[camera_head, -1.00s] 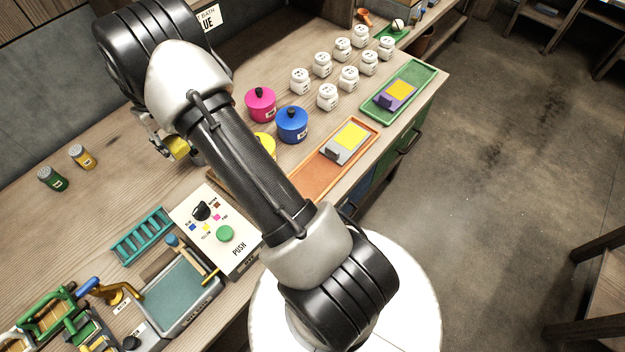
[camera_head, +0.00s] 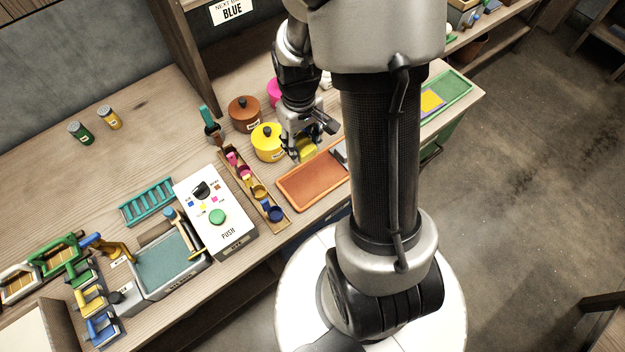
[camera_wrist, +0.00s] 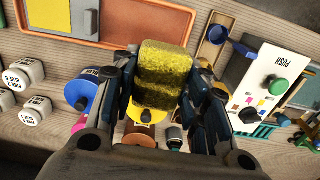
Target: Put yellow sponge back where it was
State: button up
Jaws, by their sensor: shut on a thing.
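My gripper (camera_head: 303,140) is shut on the yellow sponge (camera_wrist: 165,75). In the wrist view the sponge sits between both fingers, its rough yellow face fully showing. In the head view the sponge (camera_head: 307,150) is partly hidden by the fingers. It is held above the bench, between the yellow pot (camera_head: 265,140) and the orange tray (camera_head: 310,185). The tray also shows in the wrist view (camera_wrist: 150,16), beyond the sponge. A grey block with a yellow top (camera_wrist: 75,18) lies at the tray's left end there; my arm hides most of it in the head view.
A brown pot (camera_head: 244,113), a narrow box of coloured scoops (camera_head: 246,190) and a push-button machine (camera_head: 215,215) stand left of the gripper. The blue pot (camera_wrist: 84,92) shows in the wrist view. Two shakers (camera_head: 80,133) stand farther left. Bare bench lies around them.

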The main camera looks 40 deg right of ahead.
aim_at(304, 186)
notch_tip(304, 186, down, 19)
jog(key=b, duration=0.5)
jog(key=shift+f+b, duration=0.2)
jog(key=shift+b, duration=0.1)
jog(key=o, duration=0.9)
jog(key=shift+o, duration=0.2)
jog(key=shift+r, duration=0.1)
